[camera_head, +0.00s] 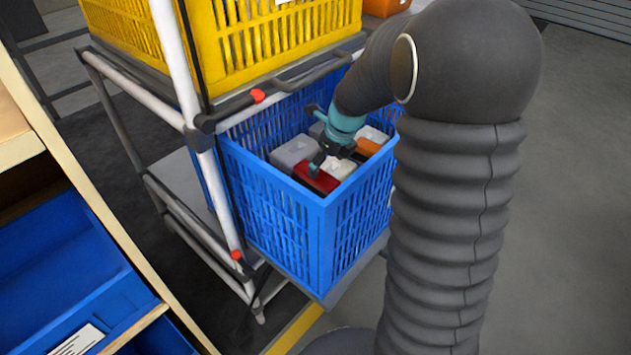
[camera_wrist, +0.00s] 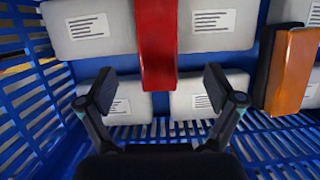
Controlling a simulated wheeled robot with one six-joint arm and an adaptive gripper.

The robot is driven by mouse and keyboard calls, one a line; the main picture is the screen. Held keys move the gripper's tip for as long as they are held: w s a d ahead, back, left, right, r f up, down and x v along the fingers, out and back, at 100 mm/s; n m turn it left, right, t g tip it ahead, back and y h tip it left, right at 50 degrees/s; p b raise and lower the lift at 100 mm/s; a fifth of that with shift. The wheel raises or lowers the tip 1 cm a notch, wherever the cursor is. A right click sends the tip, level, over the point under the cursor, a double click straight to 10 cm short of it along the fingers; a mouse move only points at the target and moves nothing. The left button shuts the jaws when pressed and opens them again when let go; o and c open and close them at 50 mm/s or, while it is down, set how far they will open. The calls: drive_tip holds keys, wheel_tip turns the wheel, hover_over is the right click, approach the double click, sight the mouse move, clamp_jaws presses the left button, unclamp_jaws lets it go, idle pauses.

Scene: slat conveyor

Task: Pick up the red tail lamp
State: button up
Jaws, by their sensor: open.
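The red tail lamp (camera_wrist: 157,45) lies in the blue crate (camera_head: 275,208), on top of grey boxes with white labels. In the wrist view it is a long red bar running up from between my fingertips to the top edge. In the head view the lamp (camera_head: 316,180) shows near the crate's front corner, partly hidden by my gripper (camera_head: 318,160). My gripper is also in the wrist view (camera_wrist: 158,88), open, with a finger to each side of the lamp's near end. Neither finger touches the lamp in that view.
An orange part (camera_wrist: 294,68) on a dark piece lies to the right in the crate. Grey boxes (camera_wrist: 88,27) lie around the lamp. A yellow crate (camera_head: 265,40) sits on the rack above, and white rack posts (camera_head: 180,75) stand to the left.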

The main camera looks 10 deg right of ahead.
sight(319, 175)
drive_tip(key=x, duration=0.8)
drive_tip(key=shift+w+a+b, duration=0.1)
drive_tip(key=shift+a+b, duration=0.2)
drive_tip(key=shift+r, duration=0.1)
drive_tip(key=c, duration=1.4)
drive_tip(key=shift+c, duration=0.2)
